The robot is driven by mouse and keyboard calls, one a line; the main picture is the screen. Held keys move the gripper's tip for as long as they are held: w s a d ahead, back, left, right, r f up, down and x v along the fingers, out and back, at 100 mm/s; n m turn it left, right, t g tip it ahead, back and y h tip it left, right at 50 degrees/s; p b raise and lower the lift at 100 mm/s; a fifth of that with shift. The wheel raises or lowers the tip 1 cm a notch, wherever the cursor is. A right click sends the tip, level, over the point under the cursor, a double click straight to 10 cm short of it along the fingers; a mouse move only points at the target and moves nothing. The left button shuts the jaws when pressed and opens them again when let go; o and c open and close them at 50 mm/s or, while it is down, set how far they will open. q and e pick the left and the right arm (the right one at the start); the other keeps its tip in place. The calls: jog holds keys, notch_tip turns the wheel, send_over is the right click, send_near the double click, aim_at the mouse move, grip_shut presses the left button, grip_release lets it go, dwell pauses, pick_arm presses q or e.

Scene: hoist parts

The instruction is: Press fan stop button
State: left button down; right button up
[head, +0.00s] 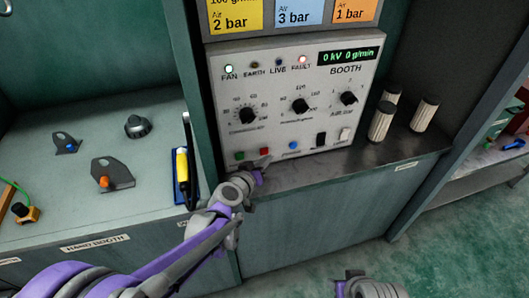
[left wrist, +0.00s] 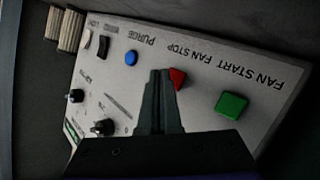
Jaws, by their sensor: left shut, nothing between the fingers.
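The booth panel (head: 325,75) stands upright at the back. Its red fan stop button (head: 264,151) is at the lower left edge, between the green fan start button (head: 239,155) and a blue button (head: 294,145). My left gripper (head: 260,165) is shut and empty, just in front of and below the red button. In the left wrist view the shut fingertips (left wrist: 160,73) are beside the red button (left wrist: 178,76) and hide part of it; I cannot tell whether they touch. The green button (left wrist: 231,104) is clear of them. The FAN lamp (head: 229,70) glows.
Several pale cylinders (head: 425,114) stand on the ledge right of the panel. A yellow tool (head: 182,165) stands in a blue holder on the bench left of it. The ledge below the buttons is bare.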

pick_arm(q)
jog(key=shift+w, duration=0.15)
jog(key=shift+w+a, duration=0.15)
jog(key=shift+w, duration=0.15)
jog(key=shift+w+a, duration=0.15)
jog(key=shift+w, duration=0.2)
dwell(0.7)
jog(key=shift+s, duration=0.15)
jog(key=shift+s+d, duration=0.3)
jog(key=shift+s, duration=0.35)
jog(key=shift+s+d, duration=0.25)
jog(key=shift+s, duration=0.55)
jog(key=shift+s+d, duration=0.25)
jog(key=shift+s, duration=0.55)
jog(key=shift+s+d, duration=0.25)
jog(key=shift+s, duration=0.55)
